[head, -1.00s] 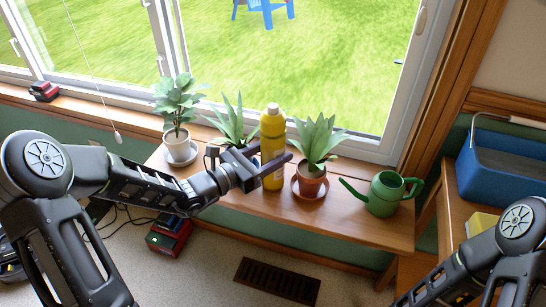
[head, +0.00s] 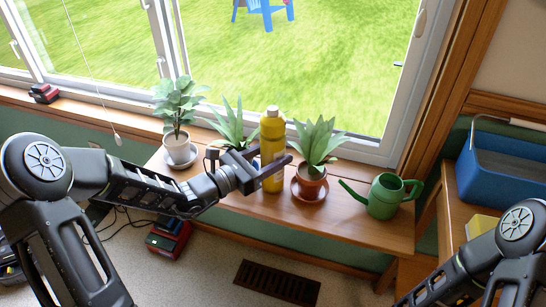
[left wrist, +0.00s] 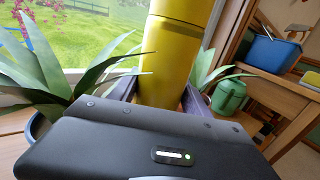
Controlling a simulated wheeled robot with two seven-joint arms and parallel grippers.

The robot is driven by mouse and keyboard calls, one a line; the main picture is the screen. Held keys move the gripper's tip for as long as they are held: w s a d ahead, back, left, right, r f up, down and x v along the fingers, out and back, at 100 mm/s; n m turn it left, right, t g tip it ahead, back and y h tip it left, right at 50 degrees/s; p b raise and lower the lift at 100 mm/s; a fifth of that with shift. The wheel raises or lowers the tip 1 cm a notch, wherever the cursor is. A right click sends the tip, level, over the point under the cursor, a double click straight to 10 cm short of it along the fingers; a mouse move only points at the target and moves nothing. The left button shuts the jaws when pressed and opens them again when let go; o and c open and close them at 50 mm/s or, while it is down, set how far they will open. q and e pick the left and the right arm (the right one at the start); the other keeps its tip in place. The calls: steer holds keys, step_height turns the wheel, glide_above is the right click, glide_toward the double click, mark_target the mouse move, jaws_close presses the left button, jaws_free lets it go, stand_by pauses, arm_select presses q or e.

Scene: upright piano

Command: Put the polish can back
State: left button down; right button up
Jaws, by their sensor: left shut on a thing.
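The polish can is a yellow bottle with a pale cap (head: 272,135). It stands upright at the wooden bench (head: 360,228) between two potted plants. My left gripper (head: 274,171) is shut around the lower part of the can. In the left wrist view the yellow can (left wrist: 172,55) rises between the gripper's fingers, and its base is hidden behind the gripper body. I cannot tell whether its base touches the bench. My right arm shows at the lower right, but its gripper is out of view.
A spiky plant (head: 234,122) stands left of the can, and another plant in a terracotta pot (head: 310,184) stands close on its right. The bench front is clear.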

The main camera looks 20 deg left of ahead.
mark_target(273, 122)
arm_select(q)
step_height(273, 122, up, 10)
steer(key=p, duration=0.3)
arm_select(e)
step_height(273, 122, up, 3)
steer(key=shift+r, duration=0.1)
stand_by(0.4)
